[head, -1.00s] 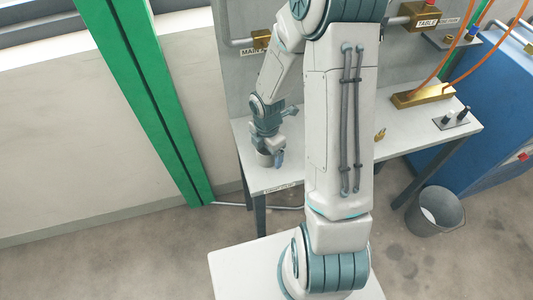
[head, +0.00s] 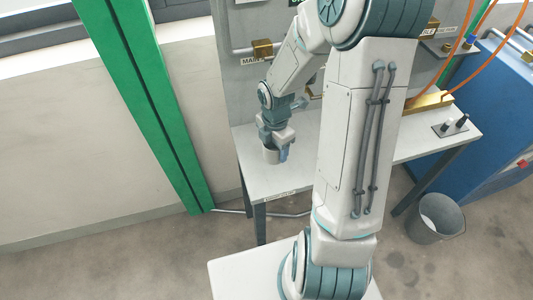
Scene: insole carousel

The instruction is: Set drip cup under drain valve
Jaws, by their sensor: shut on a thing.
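A small grey cup (head: 270,155) is at the left end of the grey bench (head: 285,180). My gripper (head: 277,150) is shut on the cup, pointing down. I cannot tell whether the cup touches the bench top or hangs just above it. A brass valve (head: 262,50) sits on a pipe on the back panel, above and behind my gripper, over a label that is partly readable as "MAIN". I cannot make out which fitting is the drain valve. My arm hides the middle of the bench.
A brass manifold (head: 432,101) with orange hoses and a small plate with black and white knobs (head: 450,126) are at the bench's right. A grey bucket (head: 436,218) stands on the floor there. A green post (head: 160,110) rises at left. The front left bench top is clear.

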